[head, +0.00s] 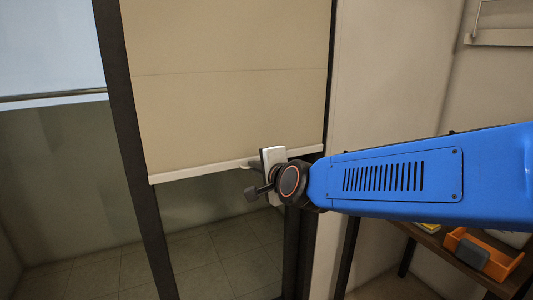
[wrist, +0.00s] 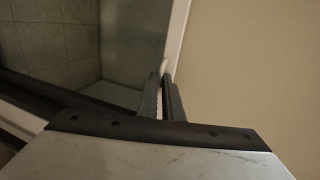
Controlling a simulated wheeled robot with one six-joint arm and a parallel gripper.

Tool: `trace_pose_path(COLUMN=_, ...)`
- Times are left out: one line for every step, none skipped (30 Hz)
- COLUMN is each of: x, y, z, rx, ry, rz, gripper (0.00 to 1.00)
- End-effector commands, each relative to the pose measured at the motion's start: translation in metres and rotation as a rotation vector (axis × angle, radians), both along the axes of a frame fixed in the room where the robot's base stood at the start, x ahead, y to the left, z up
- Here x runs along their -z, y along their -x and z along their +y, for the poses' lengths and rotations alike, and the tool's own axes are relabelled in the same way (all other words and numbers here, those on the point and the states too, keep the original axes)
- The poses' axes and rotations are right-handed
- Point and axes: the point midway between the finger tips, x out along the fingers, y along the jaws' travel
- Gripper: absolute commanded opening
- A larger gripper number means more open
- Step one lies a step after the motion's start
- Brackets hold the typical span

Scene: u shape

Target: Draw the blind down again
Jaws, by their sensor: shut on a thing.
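The beige blind (head: 230,80) hangs in front of a dark-framed glass panel. Its white bottom bar (head: 200,172) sits partway down the panel, with open glass below it. My gripper (head: 254,164) is at the right part of this bar, at a small pale pull tab (head: 244,167). In the wrist view, the two dark fingers of my gripper (wrist: 163,97) are close together around the pale tab (wrist: 164,66), beside the white bar (wrist: 178,35). The blind cloth (wrist: 250,70) fills the right of that view. The fingers hide part of the tab.
Dark frame posts (head: 128,130) flank the blind. A tiled floor (head: 220,255) shows through the glass. At the lower right, a wooden shelf (head: 430,240) holds an orange bin (head: 485,255). A pale wall (head: 385,100) stands right of the blind.

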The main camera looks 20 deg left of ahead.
Motion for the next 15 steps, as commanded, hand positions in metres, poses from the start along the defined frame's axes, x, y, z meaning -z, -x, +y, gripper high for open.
trace_pose_path(x=0.008, y=0.000, z=0.001, rx=0.000, ry=0.003, rz=0.000, gripper=0.00)
trace_pose_path(x=0.011, y=0.000, z=0.001, rx=0.000, ry=0.002, rz=0.001, gripper=0.00)
trace_pose_path(x=0.014, y=0.000, z=0.000, rx=0.000, ry=0.001, rz=0.000, gripper=0.00)
trace_pose_path(x=0.017, y=0.000, z=0.000, rx=0.000, ry=0.000, rz=0.000, gripper=0.00)
trace_pose_path(x=0.019, y=0.000, z=0.000, rx=-0.001, ry=0.000, rz=-0.001, gripper=0.00)
trace_pose_path(x=0.021, y=0.000, z=0.000, rx=-0.001, ry=0.000, rz=0.000, gripper=0.00)
trace_pose_path(x=0.023, y=0.000, z=0.000, rx=-0.002, ry=-0.001, rz=0.001, gripper=0.00)
trace_pose_path(x=0.024, y=0.000, z=0.000, rx=-0.002, ry=0.000, rz=0.000, gripper=0.00)
trace_pose_path(x=0.025, y=0.000, z=0.000, rx=-0.003, ry=-0.001, rz=0.000, gripper=0.00)
trace_pose_path(x=0.026, y=0.001, z=0.000, rx=-0.003, ry=-0.001, rz=0.000, gripper=0.00)
trace_pose_path(x=0.026, y=0.001, z=0.000, rx=-0.004, ry=-0.002, rz=0.001, gripper=0.00)
trace_pose_path(x=0.027, y=0.001, z=0.000, rx=-0.004, ry=-0.002, rz=0.001, gripper=0.00)
trace_pose_path(x=0.027, y=0.001, z=0.000, rx=-0.003, ry=-0.003, rz=0.001, gripper=0.00)
trace_pose_path(x=0.027, y=0.001, z=0.000, rx=-0.003, ry=-0.003, rz=0.001, gripper=0.00)
trace_pose_path(x=0.027, y=0.001, z=0.000, rx=-0.003, ry=-0.003, rz=0.001, gripper=0.00)
